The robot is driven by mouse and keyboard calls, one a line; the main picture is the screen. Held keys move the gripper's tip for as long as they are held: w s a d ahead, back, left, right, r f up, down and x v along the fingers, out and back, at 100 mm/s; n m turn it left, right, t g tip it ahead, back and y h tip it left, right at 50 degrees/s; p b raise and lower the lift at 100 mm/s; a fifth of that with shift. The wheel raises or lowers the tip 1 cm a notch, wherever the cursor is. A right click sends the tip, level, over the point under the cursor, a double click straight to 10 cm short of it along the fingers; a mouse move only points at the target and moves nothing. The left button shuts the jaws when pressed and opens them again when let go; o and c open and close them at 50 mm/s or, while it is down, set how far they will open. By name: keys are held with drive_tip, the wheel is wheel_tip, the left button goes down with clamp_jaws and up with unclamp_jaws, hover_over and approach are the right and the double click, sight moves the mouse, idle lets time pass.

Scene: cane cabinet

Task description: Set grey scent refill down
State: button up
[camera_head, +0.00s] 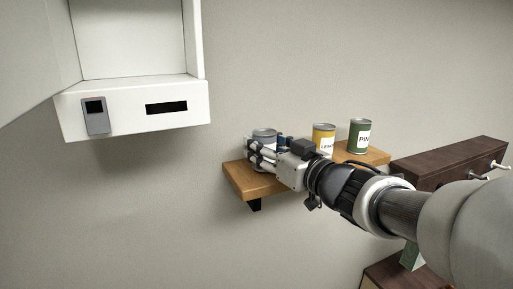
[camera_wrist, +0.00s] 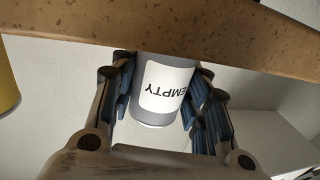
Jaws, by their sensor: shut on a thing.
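The grey scent refill (camera_head: 264,134) is a can at the left part of a small wooden wall shelf (camera_head: 248,182). In the wrist view the grey can (camera_wrist: 155,118) carries a white label reading "EMPTY", seen upside down. My gripper (camera_head: 262,152) is shut on the can, with blue-padded fingers (camera_wrist: 160,95) on either side of it. One end of the can meets the shelf's brown edge (camera_wrist: 150,28) in the wrist view; whether it rests on the shelf I cannot tell. My fingers hide part of the can in the head view.
A yellow can (camera_head: 324,136) and a green can (camera_head: 360,134) stand on the shelf to the right. A white open-fronted cabinet (camera_head: 135,108) hangs at upper left. A dark brown wooden unit (camera_head: 450,162) with pegs is at right. The shelf's front left corner is bare.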

drive_tip(key=shift+f, duration=0.2)
drive_tip(key=o, duration=1)
drive_tip(key=shift+o, duration=0.2)
drive_tip(key=shift+r, duration=0.1)
